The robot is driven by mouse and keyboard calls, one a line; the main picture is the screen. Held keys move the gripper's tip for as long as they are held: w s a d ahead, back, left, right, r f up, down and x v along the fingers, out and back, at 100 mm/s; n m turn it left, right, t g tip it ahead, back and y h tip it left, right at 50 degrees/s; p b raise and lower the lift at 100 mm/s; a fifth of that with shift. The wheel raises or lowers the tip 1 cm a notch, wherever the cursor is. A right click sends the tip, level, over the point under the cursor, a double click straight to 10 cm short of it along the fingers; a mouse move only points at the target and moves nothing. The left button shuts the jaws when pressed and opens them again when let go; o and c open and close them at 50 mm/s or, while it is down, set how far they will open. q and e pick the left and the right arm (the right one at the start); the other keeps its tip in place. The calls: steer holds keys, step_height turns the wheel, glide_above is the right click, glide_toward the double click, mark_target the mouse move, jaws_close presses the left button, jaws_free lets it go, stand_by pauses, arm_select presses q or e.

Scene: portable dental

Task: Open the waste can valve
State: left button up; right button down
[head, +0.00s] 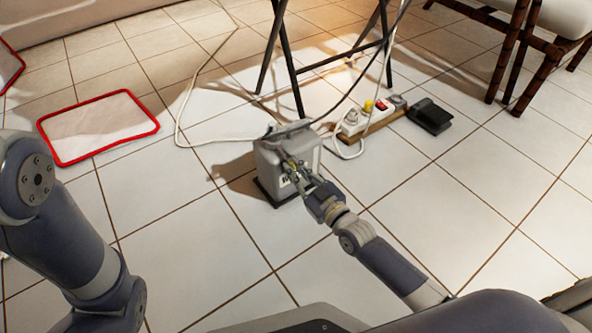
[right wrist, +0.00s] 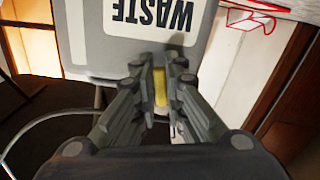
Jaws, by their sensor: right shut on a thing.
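The waste can (head: 270,160) is a grey box-shaped can on the tiled floor, in the middle of the head view. In the right wrist view the can (right wrist: 90,30) fills the top, with an upside-down "WASTE" label (right wrist: 150,15). My right gripper (head: 293,170) reaches the can's front. Its fingers (right wrist: 160,85) are shut on a small yellow valve part (right wrist: 160,88) in the right wrist view. Most of the valve is hidden between the fingers. My left arm is at the left of the head view, but its gripper is out of view.
A power strip (head: 365,118) with plugs and a black foot pedal (head: 430,116) lie right of the can. Dark stand legs (head: 283,60) rise behind it. Cables (head: 178,125) run over the floor. A red-edged white mat (head: 98,127) lies left. The front floor is clear.

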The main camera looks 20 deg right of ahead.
steer(key=shift+a+m+p, duration=0.15)
steer(key=shift+m+p, duration=0.25)
steer(key=shift+p, duration=0.25)
steer(key=c, duration=1.7)
jaws_free()
steer(key=shift+o, duration=0.2)
steer(key=shift+s, duration=0.15)
steer(key=v, duration=1.2)
